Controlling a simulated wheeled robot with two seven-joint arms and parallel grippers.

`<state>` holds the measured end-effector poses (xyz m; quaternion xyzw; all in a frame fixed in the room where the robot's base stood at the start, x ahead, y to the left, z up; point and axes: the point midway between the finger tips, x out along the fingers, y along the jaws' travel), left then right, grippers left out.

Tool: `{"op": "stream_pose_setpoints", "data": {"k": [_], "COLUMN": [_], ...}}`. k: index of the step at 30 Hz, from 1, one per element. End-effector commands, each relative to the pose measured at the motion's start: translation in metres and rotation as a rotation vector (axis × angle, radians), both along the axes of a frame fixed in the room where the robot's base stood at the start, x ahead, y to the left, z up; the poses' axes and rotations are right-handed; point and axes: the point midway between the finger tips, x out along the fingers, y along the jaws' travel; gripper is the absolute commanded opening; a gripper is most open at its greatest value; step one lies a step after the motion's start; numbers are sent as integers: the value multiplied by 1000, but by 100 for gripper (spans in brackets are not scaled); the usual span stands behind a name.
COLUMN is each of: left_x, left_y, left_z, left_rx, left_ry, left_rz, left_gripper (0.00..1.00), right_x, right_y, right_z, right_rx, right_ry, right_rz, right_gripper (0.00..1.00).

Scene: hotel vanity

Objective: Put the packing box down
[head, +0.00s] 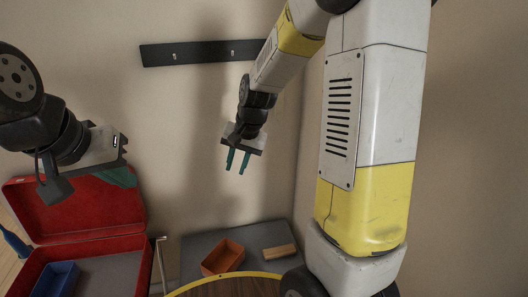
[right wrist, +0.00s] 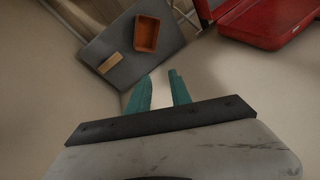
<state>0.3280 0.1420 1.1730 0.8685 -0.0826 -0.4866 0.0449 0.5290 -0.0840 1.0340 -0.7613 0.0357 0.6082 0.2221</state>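A small orange-brown open box (head: 222,257) sits on a grey surface in the head view, and it also shows in the right wrist view (right wrist: 147,34). I cannot tell for sure whether it is the packing box. My right gripper (head: 237,161) points down in front of the wall, above and apart from this box.
A tan block (head: 279,251) lies beside the box on the grey surface (head: 203,243). A blue tray (head: 56,279) is in the red case. A round wooden top with a yellow rim (head: 235,288) is at the bottom. A dark hook rail (head: 203,53) is on the wall.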

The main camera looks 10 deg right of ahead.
Motion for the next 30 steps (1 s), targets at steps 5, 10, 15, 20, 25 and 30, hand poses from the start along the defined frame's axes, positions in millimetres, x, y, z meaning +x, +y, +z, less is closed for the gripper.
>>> {"op": "stream_pose_setpoints", "data": {"k": [5, 10, 15, 20, 25, 30], "left_x": [0, 0, 0, 0, 0, 0], "left_y": [0, 0, 0, 0, 0, 0], "left_z": [0, 0, 0, 0, 0, 0], "left_rx": [0, 0, 0, 0, 0, 0], "left_ry": [0, 0, 0, 0, 0, 0], "left_rz": [0, 0, 0, 0, 0, 0], "left_gripper": [0, 0, 0, 0, 0, 0], "right_x": [-59, -122, -173, -197, -202, -201], "right_y": [-22, -40, -52, -57, -58, -58], "right_z": [75, 117, 135, 138, 138, 138], "right_rx": [-21, -75, -139, -178, -187, -185], "right_ry": [-126, -237, -318, -353, -360, -359], "right_rz": [118, 227, 307, 346, 356, 356], "right_gripper": [25, 25, 25, 25, 25, 25]}}
